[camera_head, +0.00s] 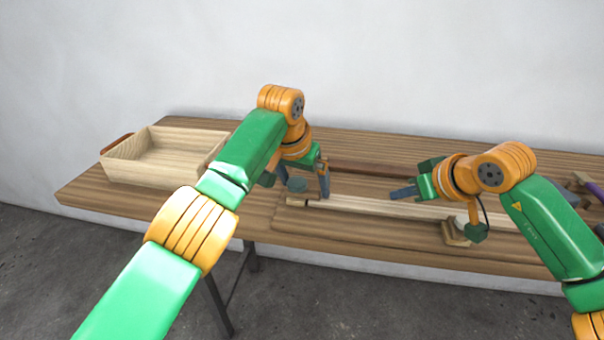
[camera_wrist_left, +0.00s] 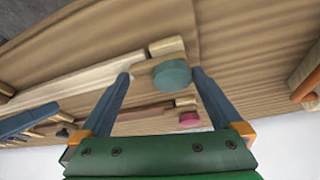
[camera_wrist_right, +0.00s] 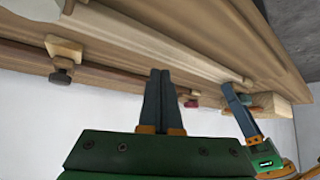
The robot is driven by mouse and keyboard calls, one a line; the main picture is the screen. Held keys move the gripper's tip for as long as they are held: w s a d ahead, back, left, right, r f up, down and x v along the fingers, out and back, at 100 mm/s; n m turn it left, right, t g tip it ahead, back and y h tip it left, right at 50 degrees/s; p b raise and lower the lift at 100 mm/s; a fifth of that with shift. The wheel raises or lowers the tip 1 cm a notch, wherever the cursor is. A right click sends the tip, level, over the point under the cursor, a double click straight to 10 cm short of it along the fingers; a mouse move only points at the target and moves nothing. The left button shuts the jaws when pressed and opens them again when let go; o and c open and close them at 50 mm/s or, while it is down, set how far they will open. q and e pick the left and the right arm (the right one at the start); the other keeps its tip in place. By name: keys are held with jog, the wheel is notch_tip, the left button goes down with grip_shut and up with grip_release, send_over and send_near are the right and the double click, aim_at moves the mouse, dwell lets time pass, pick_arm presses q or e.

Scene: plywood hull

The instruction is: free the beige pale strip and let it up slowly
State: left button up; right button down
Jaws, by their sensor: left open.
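The beige pale strip (camera_head: 385,206) lies lengthwise along the table. It also shows in the left wrist view (camera_wrist_left: 75,78) and the right wrist view (camera_wrist_right: 165,45). A wooden clamp block (camera_wrist_left: 166,46) with a round teal knob (camera_wrist_left: 172,74) sits at one end of it. My left gripper (camera_head: 304,188) is open, its fingers on either side of the knob; I cannot tell whether they touch it. My right gripper (camera_head: 393,194) is shut and empty, above the table behind the strip. Another block (camera_head: 456,236) with a pale knob is at the strip farther right, partly behind my right arm.
A dark reddish strip (camera_head: 370,169) lies behind the pale one, with a pink knob (camera_wrist_left: 188,118) on its clamp. An open wooden box (camera_head: 120,172) stands at the table's left. Purple and other items (camera_head: 592,188) are at the far right. The table's front left is clear.

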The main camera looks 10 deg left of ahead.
pick_arm(q)
jog(key=shift+c, duration=0.2)
jog(key=c, duration=1)
pick_arm(e)
jog(key=shift+f, duration=0.75)
